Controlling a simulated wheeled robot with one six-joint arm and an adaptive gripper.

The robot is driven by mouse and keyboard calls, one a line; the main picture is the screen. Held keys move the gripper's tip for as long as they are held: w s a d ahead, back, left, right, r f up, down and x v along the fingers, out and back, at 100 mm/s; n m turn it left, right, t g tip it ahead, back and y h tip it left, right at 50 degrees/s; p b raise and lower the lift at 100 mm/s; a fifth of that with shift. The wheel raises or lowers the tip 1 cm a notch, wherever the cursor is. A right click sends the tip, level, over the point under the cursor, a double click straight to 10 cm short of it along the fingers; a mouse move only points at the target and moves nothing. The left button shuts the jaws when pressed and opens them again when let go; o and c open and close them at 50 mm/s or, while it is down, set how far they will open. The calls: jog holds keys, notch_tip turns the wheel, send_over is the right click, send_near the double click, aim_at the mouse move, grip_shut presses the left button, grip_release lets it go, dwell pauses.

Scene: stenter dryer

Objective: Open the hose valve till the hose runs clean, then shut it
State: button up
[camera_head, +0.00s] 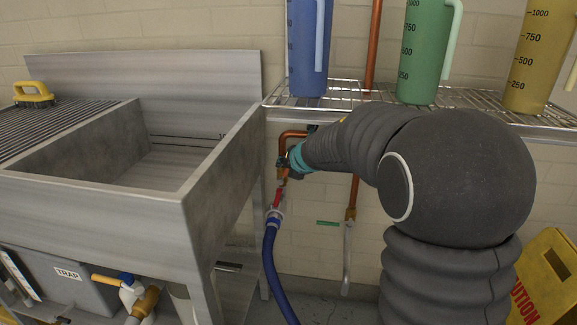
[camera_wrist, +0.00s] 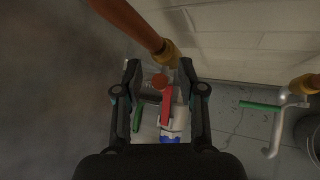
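The hose valve has a red lever (camera_head: 277,196) below the copper pipe, beside the sink's right wall. The lever points down, roughly along the line of the hose. In the wrist view the red lever (camera_wrist: 167,108) lies over a pale fitting, between my fingers. The blue hose (camera_head: 270,255) hangs from the fitting and curves to the floor. My gripper (camera_wrist: 160,68) is open, its two fingers on either side of the valve. I cannot tell whether they touch it. In the head view my arm partly hides the valve. The hose's far end and any water are not visible.
A metal sink (camera_head: 85,205) stands at left. A wire shelf (camera_head: 345,95) above holds a blue jug (camera_head: 305,50), a green jug (camera_head: 424,55) and a yellow jug (camera_head: 540,60). Another copper pipe has a green handle (camera_wrist: 258,105). A yellow caution sign (camera_head: 545,280) stands at right.

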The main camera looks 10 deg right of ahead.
jog(key=shift+s, duration=0.1)
jog(key=v, duration=0.7)
jog(key=shift+r, duration=0.15)
jog(key=shift+s, duration=0.15)
